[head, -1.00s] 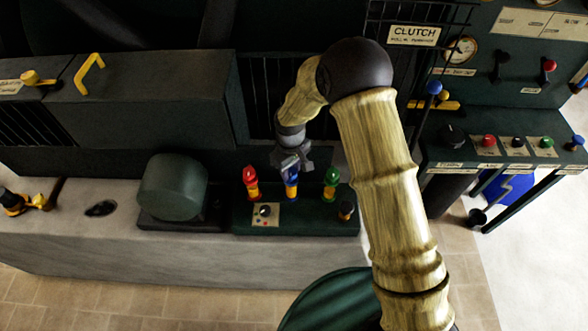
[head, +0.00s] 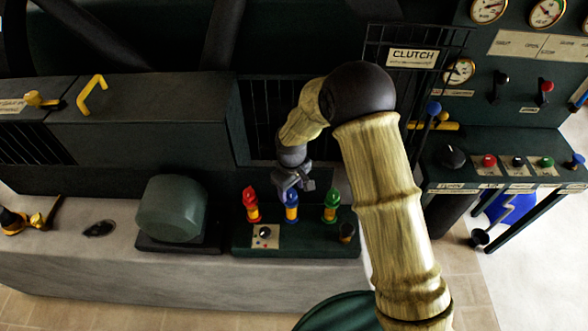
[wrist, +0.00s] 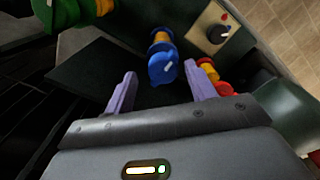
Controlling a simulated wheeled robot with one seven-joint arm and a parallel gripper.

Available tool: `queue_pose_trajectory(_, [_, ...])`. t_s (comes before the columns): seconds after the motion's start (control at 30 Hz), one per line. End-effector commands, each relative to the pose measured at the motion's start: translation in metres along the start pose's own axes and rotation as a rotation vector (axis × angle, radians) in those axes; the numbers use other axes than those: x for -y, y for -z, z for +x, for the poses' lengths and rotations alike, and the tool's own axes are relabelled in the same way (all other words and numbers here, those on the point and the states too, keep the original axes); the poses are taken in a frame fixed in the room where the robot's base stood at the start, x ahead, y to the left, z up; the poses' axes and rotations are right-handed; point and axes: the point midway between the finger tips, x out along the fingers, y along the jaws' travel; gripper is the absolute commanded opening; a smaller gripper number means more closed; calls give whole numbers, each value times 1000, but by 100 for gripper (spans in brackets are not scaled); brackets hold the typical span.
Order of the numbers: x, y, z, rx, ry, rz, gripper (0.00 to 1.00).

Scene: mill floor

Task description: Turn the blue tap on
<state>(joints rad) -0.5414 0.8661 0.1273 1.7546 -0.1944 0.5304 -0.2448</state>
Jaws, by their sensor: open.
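The blue tap (head: 291,207) stands upright in the middle of a row of three on a dark green block, with a blue handle on a yellow and blue body. The red tap (head: 251,206) is to its left and the green tap (head: 331,207) to its right. My gripper (head: 299,184) is open and empty, just above and behind the blue tap. In the wrist view the blue handle (wrist: 162,66) shows beyond and between the two spread purple fingers, with a pale mark on its top. The red tap (wrist: 212,76) is partly hidden by the right finger.
A small plate with a black knob (head: 264,234) sits in front of the taps. A rounded green housing (head: 173,209) stands left of the block. A dark barred grille (head: 262,120) is close behind my gripper. The right control desk (head: 505,166) carries several knobs.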

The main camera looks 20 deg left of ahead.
Motion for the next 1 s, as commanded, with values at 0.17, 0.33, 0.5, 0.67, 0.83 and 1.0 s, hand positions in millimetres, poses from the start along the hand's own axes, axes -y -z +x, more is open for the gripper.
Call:
queue_pose_trajectory(0.17, [0, 1, -23, -3, -1, 0, 56])
queue_pose_trajectory(0.33, [1, 2, -56, -5, -2, -3, 56])
queue_pose_trajectory(0.5, [0, 2, -90, -6, -3, -3, 56])
queue_pose_trajectory(0.67, [-3, 1, -122, -6, -4, 2, 56])
queue_pose_trajectory(0.83, [-4, 1, -152, -5, -2, 3, 56])
queue_pose_trajectory(1.0, [-4, 1, -167, -4, -2, 3, 56])
